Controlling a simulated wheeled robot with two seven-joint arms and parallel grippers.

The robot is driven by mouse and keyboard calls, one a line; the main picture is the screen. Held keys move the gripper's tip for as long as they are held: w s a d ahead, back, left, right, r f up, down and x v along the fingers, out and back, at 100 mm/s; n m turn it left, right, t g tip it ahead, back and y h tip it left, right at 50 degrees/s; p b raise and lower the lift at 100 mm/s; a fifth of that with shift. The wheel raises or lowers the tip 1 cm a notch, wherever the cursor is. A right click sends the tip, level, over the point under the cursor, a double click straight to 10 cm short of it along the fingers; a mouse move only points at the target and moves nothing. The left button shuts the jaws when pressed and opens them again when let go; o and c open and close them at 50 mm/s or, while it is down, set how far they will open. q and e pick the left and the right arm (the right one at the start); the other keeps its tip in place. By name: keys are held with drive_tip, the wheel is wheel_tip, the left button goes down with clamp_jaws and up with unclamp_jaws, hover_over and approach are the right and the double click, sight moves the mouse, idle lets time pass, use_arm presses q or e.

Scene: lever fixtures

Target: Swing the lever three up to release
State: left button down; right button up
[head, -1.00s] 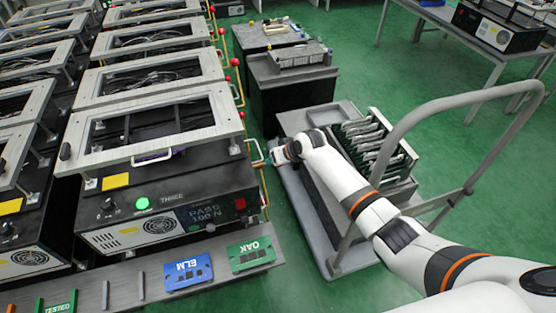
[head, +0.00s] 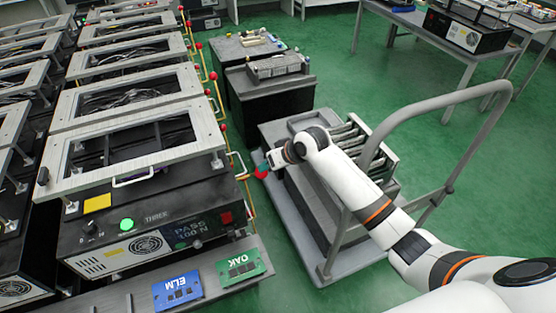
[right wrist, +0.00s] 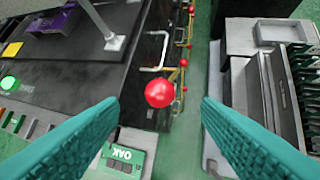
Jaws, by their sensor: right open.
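Fixture three (head: 157,217) is a black box labelled THREE, with a lit green lamp and a display reading PASS 100 N. A pale metal frame (head: 132,173) stands above it. Its lever, a yellow rod with a red ball knob (head: 262,173), is on its right side. My right gripper (head: 264,167) is at the knob, coming from the right. In the right wrist view, the red knob (right wrist: 159,93) shows between the open teal fingers (right wrist: 159,106), with gaps on both sides. How far the knob lies beyond the fingertips is unclear. My left gripper is out of view.
More fixtures with red-knobbed levers (head: 212,75) line the row behind. A grey trolley (head: 300,235) with a tall handle stands close on the right, under my right arm. Blue ELM (head: 178,291) and green OAK (head: 244,267) plates lie on the front ledge.

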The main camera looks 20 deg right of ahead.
drive_tip(key=shift+v, duration=1.3)
drive_tip(key=s+d+f+m+g+h, duration=0.1)
drive_tip(key=s+d+f, duration=0.15)
drive_tip(key=f, duration=0.75)
drive_tip(key=s+d+f+h, duration=0.1)
drive_tip(key=s+f, duration=0.2)
drive_tip(key=f, duration=0.6)
drive_tip(key=s+d+f+g, duration=0.1)
drive_tip(key=s+f+g, duration=0.1)
drive_tip(key=s+f, duration=1.2)
drive_tip(key=s+f+g, duration=0.1)
drive_tip(key=s+f, duration=0.4)
drive_tip(key=s, duration=0.5)
drive_tip(key=s+a+f+n+h, duration=0.1)
drive_tip(key=s+f, duration=0.3)
drive_tip(key=s, duration=0.7)
drive_tip(key=s+a+f+g, duration=0.1)
drive_tip(key=s+f, duration=0.4)
drive_tip(key=s, duration=0.6)
drive_tip(key=shift+f+n+g, duration=0.3)
drive_tip(key=shift+w, duration=0.1)
drive_tip(key=shift+c, duration=0.4)
